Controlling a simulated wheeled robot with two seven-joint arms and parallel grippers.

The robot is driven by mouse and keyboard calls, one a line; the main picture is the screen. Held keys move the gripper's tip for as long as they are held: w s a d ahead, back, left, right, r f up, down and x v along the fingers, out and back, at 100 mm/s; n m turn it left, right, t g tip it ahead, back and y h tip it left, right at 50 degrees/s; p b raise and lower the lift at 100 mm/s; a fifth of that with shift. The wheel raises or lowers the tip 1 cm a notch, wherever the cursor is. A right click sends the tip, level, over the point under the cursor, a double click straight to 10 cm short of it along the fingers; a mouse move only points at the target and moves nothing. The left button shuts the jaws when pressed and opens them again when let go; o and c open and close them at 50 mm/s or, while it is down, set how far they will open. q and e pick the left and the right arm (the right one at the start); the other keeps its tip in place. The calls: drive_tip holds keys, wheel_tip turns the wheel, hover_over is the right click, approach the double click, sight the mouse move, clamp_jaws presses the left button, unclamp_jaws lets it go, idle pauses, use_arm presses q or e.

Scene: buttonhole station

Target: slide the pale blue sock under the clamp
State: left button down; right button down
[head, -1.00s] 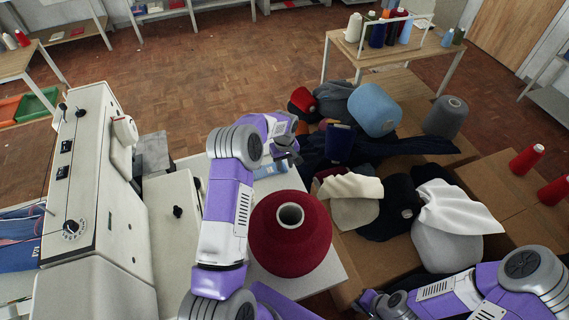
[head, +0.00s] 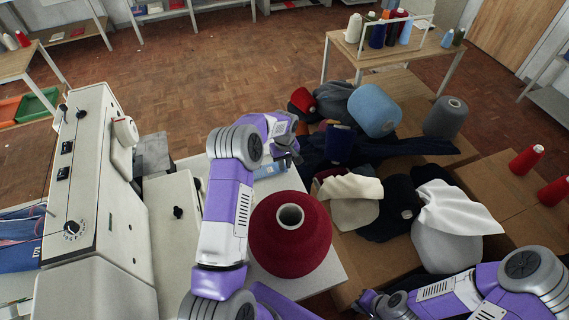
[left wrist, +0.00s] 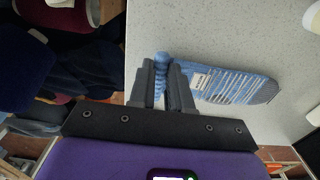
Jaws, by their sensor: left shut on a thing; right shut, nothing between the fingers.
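The pale blue sock (left wrist: 225,85) lies on the white speckled table top in the left wrist view, with white stripes, a small label and a greyish end. My left gripper (left wrist: 164,85) is shut on its ribbed cuff, at the table's edge. In the head view the sock (head: 270,170) shows only in part beside my left gripper (head: 288,152). My right gripper (head: 366,300) is shut and empty at the bottom, far from the sock. The off-white sewing machine (head: 110,200) stands at the left. I cannot make out its clamp; my left arm hides part of that area.
A large dark red yarn cone (head: 290,235) stands on the white table (head: 330,275) close to my left arm. Several cones and cloths crowd the brown cartons (head: 435,150) to the right. A smaller off-white unit (head: 175,225) with a black knob stands between the machine and my left arm.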

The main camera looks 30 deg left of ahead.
use_arm(q)
drive_tip(key=shift+r+p, duration=1.2)
drive_tip(key=shift+r, duration=1.1)
